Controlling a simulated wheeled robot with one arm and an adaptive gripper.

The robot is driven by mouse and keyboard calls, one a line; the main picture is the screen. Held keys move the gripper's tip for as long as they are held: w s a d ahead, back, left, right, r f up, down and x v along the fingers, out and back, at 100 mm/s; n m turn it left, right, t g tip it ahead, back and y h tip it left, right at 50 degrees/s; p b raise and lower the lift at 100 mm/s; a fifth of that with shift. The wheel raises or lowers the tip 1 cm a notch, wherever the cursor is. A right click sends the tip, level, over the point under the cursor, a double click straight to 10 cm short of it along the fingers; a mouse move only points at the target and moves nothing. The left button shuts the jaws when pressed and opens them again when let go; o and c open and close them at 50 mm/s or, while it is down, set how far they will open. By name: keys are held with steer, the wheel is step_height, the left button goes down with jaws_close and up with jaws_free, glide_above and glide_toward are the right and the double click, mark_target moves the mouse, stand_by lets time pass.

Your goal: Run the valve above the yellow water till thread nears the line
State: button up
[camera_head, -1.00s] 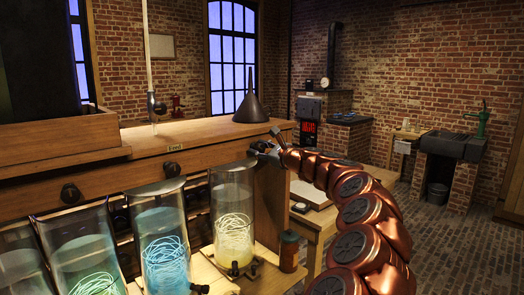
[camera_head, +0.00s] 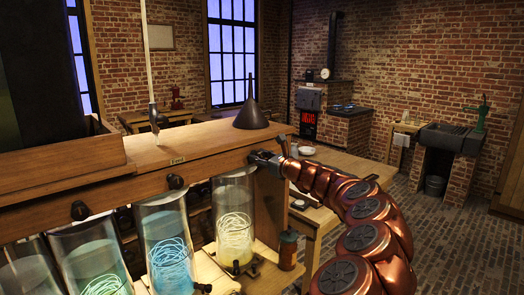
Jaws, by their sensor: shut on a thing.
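The jar of yellow water (camera_head: 234,243) stands at the right end of the row, with a pale tangled thread (camera_head: 235,232) in the water. A level line on its glass cannot be made out. My gripper (camera_head: 258,157) is at the front of the wooden beam (camera_head: 130,192), above this jar and slightly right of its middle. It is shut on the valve there, which is mostly hidden behind the fingers. Other dark valve knobs (camera_head: 176,181) sit along the beam to the left, above the blue jar (camera_head: 168,250) and the green jar (camera_head: 92,262).
A dark funnel (camera_head: 250,114) stands on the beam's top, behind my gripper. A thin pipe (camera_head: 148,60) hangs over the beam. A small brown jar (camera_head: 288,250) stands right of the yellow one. A wooden table (camera_head: 345,168) is behind my arm.

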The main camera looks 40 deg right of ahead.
steer(key=shift+r+m+p, duration=0.25)
steer(key=shift+m+p, duration=0.95)
steer(key=shift+p, duration=1.2)
steer(key=shift+f+m+p, duration=0.1)
steer(key=shift+m+p, duration=0.2)
steer(key=shift+p, duration=0.2)
steer(key=shift+f, duration=0.15)
steer(key=shift+m, duration=1.9)
steer(key=o, duration=1.3)
